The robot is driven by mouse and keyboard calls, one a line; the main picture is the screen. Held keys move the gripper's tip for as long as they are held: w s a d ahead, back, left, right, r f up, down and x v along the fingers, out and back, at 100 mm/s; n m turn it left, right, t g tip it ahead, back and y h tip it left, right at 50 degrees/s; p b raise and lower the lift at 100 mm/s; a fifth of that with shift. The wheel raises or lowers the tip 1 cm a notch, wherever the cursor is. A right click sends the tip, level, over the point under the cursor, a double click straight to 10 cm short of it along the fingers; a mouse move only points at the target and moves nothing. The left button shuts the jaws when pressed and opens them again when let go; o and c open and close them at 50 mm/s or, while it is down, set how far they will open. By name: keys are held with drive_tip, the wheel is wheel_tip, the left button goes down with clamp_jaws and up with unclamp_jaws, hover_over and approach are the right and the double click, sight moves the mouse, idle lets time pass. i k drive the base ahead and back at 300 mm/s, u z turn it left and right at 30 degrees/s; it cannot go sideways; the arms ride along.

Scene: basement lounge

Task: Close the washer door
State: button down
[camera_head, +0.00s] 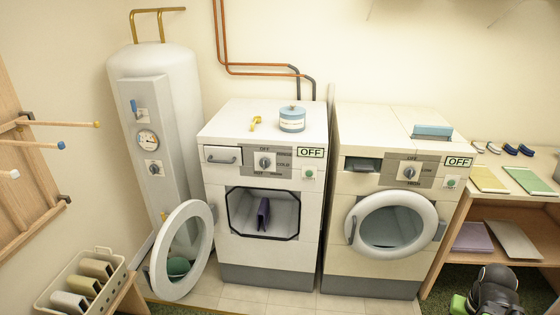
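The left front-loading machine (225,180) has its round white door (157,268) swung wide open to the left. The door stands apart from the square, dark-rimmed opening (280,212). A purple item (263,214) is inside the opening. The right machine (350,182) has its round door (434,220) shut, with a grey handle on its left side. Both machines show OFF signs. No gripper of mine can be made out in this view.
A white boiler tank (175,75) stands behind the open door. A basket (102,262) with several items is at lower left. A blue tin (292,119) sits on the left machine. A shelf unit (520,228) and dark object (496,285) are at right. Tiled floor (300,301) before the machines looks clear.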

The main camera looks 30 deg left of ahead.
sight(159, 282)
drive_tip(key=u, duration=0.65)
drive_tip(key=k, duration=0.15)
drive_tip(key=u, duration=3)
drive_tip(key=i, duration=1)
drive_tip(key=u, duration=0.15)
drive_tip(key=k, duration=0.7)
drive_tip(key=z, duration=0.25)
drive_tip(key=i, duration=0.7)
drive_tip(key=u, duration=0.15)
